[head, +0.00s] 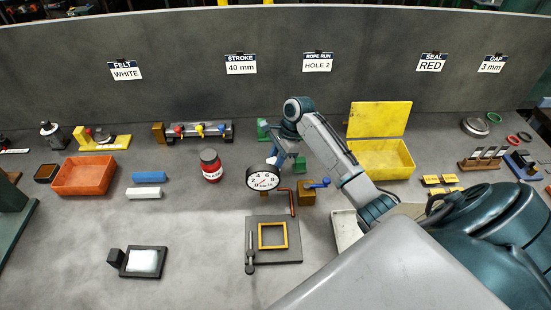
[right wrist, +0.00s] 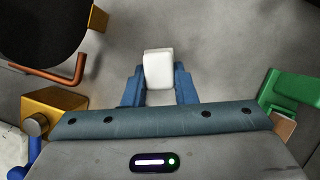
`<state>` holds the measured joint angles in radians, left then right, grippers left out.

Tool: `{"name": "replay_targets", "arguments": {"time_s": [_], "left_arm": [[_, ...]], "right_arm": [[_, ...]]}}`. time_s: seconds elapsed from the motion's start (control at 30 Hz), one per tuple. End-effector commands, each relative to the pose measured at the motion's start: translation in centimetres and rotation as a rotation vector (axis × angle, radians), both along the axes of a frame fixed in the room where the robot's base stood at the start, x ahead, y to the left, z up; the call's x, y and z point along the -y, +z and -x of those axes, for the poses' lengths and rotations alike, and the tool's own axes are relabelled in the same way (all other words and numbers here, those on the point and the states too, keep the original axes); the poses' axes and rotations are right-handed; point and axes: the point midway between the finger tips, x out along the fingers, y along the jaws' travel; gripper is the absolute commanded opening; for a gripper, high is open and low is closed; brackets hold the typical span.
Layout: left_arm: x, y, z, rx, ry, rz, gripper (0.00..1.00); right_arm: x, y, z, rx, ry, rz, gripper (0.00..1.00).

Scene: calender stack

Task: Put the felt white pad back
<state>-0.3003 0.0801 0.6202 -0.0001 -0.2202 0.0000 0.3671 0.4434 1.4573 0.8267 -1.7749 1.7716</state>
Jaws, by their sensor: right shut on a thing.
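My right gripper (right wrist: 158,88) has its blue fingers shut on a small white block (right wrist: 158,68), with bare grey bench below it in the right wrist view. In the head view my right gripper (head: 277,160) is behind the round dial, and the block is hard to make out there. A white bar (head: 144,193) lies on the bench at the left, just in front of a blue bar (head: 149,177). A card on the back wall reads FELT WHITE (head: 125,71). My left gripper is not in view.
The dial (head: 263,178) and a copper crank (head: 292,200) stand close to my right gripper. A green part (right wrist: 292,92) is at its right in the wrist view. A red jar (head: 210,165) and an orange tray (head: 84,175) stand left. An open yellow box (head: 382,164) is right.

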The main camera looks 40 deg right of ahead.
Motion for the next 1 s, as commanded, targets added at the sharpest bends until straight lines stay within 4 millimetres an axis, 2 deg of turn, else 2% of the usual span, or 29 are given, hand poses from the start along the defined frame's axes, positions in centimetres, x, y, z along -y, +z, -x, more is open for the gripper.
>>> {"name": "replay_targets", "arguments": {"time_s": [0.3,0.33,0.43,0.77,0.87,1.0], "left_arm": [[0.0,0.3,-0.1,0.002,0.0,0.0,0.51],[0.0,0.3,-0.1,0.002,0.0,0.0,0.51],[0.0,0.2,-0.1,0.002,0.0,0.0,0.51],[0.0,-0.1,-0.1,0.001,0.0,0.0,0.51],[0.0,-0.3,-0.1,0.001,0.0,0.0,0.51],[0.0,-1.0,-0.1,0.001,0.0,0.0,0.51]], "right_arm": [[0.0,-0.2,0.0,0.0,0.0,0.0,0.0],[0.0,-0.3,0.0,0.0,0.0,0.001,0.27],[0.0,-0.3,0.0,0.0,0.0,0.001,0.46],[0.0,-0.2,-0.1,0.002,0.0,0.001,0.47],[0.4,0.7,-0.1,0.005,0.001,0.002,0.47],[1.5,3.0,0.1,0.006,0.0,0.005,0.47]]}}
